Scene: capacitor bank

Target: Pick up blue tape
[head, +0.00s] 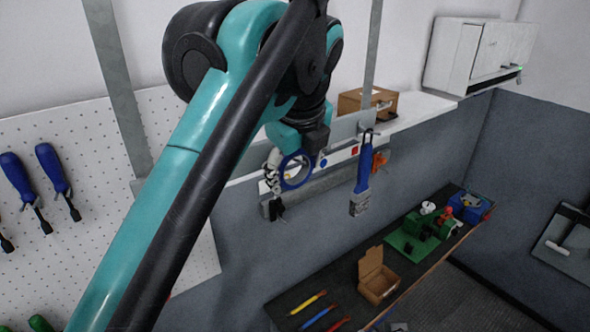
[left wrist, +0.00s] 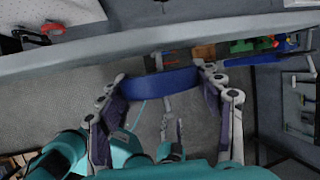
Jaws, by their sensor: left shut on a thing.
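The blue tape (head: 310,178) is a ring held up beside the wall rail in the head view. In the left wrist view the blue tape (left wrist: 160,80) spans the space between the two fingers. My left gripper (head: 274,190) is shut on it, and its fingers (left wrist: 165,92) sit at the two sides of the ring in the left wrist view. Part of the gripper is hidden behind my own arm in the head view. My right gripper is not seen.
A blue-handled brush (head: 363,178) hangs from a hook just right of the tape. Screwdrivers (head: 55,170) hang on the pegboard (head: 180,220) at left. Below, a dark bench holds an open cardboard box (head: 378,287) and a green block (head: 405,245). A wooden box (head: 365,103) sits on the ledge.

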